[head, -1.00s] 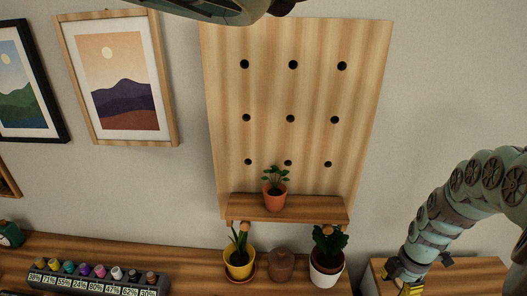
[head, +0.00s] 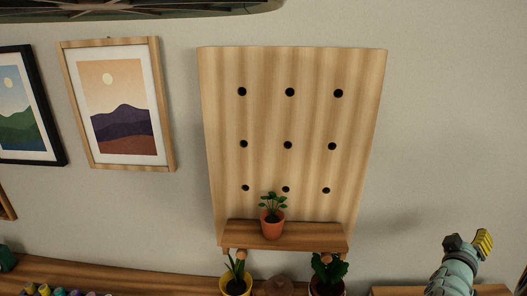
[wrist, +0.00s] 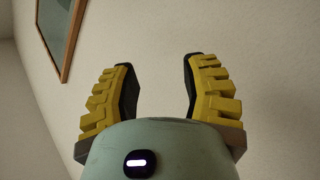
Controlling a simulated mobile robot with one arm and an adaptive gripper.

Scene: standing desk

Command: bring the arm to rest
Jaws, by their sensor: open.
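My gripper (head: 468,243) is at the lower right in the head view, in front of the bare wall and right of the pegboard. Its yellow fingers point up and to the right. In the wrist view my gripper (wrist: 158,90) is open, with its two yellow-padded fingers wide apart and nothing between them. Most of my arm is below the frame in the head view.
A wooden pegboard (head: 290,120) with a shelf (head: 325,236) holds a potted plant (head: 272,226). Framed pictures (head: 120,105) hang left. The wall (head: 450,130) right of the pegboard is clear.

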